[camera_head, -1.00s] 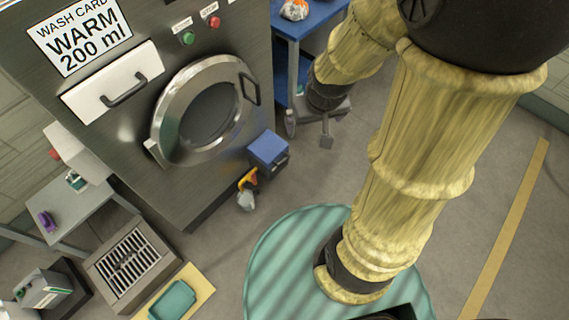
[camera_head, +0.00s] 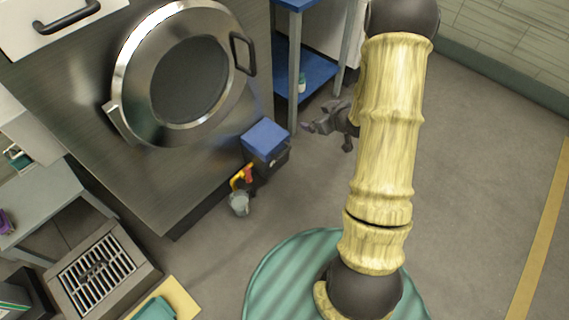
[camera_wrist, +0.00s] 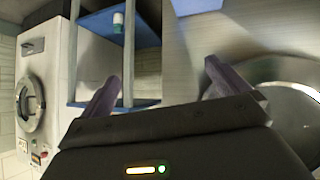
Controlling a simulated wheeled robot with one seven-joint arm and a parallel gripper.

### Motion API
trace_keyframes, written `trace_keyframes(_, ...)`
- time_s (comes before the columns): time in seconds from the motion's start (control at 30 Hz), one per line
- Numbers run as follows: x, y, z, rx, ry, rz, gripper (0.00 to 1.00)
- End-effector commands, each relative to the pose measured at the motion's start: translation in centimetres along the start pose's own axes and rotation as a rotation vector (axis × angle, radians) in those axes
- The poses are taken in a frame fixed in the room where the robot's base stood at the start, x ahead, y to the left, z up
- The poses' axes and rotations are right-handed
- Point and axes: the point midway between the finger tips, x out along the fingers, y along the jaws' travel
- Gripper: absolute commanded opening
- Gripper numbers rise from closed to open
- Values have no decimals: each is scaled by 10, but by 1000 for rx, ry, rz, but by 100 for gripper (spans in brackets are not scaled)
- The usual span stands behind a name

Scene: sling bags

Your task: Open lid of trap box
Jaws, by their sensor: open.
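The trap box appears to be the small dark box with a blue lid (camera_head: 265,138), low on the front of the steel machine at its lower right corner. The lid looks shut. My gripper (camera_head: 322,136) is to the right of the box in the head view, apart from it. In the wrist view the two fingers of my gripper (camera_wrist: 163,86) are spread, with nothing between them. I cannot make out the box in the wrist view.
The machine's round door (camera_head: 186,78) is above the box. A yellow and red valve (camera_head: 243,176) and a small grey cup (camera_head: 239,203) are just below left. A blue shelf unit (camera_head: 306,78) stands behind my gripper. A floor grate (camera_head: 100,268) is at lower left. Right-hand floor is clear.

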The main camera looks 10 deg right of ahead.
Motion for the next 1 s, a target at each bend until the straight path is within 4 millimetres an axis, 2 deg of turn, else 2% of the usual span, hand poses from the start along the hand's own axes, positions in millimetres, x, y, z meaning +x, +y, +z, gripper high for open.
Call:
trace_keyframes(0.03, 23, -4, 29, -3, 30, -15, 100)
trace_keyframes(0.3, 85, -20, 106, -17, 238, -110, 100)
trace_keyframes(0.5, 119, -40, 165, 6, 405, -182, 100)
trace_keyframes(0.7, 140, -60, 224, 56, 579, -245, 100)
trace_keyframes(0.8, 144, -66, 244, 81, 649, -266, 100)
trace_keyframes(0.9, 143, -70, 254, 98, 690, -278, 100)
trace_keyframes(1.0, 141, -70, 255, 104, 707, -281, 100)
